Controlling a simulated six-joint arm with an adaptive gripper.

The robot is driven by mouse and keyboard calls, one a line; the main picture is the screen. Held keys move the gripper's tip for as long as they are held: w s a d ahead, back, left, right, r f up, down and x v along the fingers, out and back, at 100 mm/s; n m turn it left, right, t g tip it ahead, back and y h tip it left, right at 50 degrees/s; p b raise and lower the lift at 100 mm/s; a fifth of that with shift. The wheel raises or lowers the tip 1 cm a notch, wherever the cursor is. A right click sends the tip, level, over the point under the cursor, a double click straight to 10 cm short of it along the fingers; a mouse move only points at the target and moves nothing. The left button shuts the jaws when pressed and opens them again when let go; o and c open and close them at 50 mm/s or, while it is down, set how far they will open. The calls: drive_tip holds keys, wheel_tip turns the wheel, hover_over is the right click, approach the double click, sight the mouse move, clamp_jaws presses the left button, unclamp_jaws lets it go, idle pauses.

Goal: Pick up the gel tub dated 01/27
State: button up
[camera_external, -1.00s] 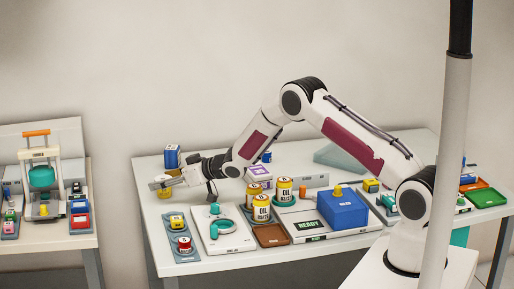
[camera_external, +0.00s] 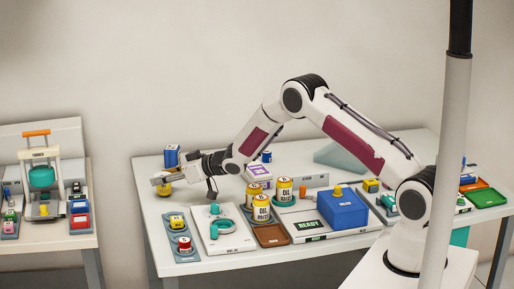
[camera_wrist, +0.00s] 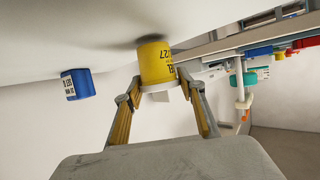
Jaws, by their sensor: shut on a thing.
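A yellow gel tub (camera_wrist: 156,62) stands out in the wrist view, its printed label ending in "27"; the rest of the date is turned out of sight. My gripper (camera_wrist: 160,92) is shut on it, with one finger at each side. In the external view the yellow tub (camera_external: 165,189) shows just under my gripper (camera_external: 160,182), at the table's far left. I cannot tell whether its base touches the table.
A blue labelled container (camera_external: 172,156) stands close behind the tub; it also shows in the wrist view (camera_wrist: 76,84). A tray with a yellow item (camera_external: 177,222) and a red item (camera_external: 184,243) lies in front. Oil cans (camera_external: 262,207) stand to the right.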

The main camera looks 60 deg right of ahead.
wheel_tip(320, 180, up, 9)
idle(0.5)
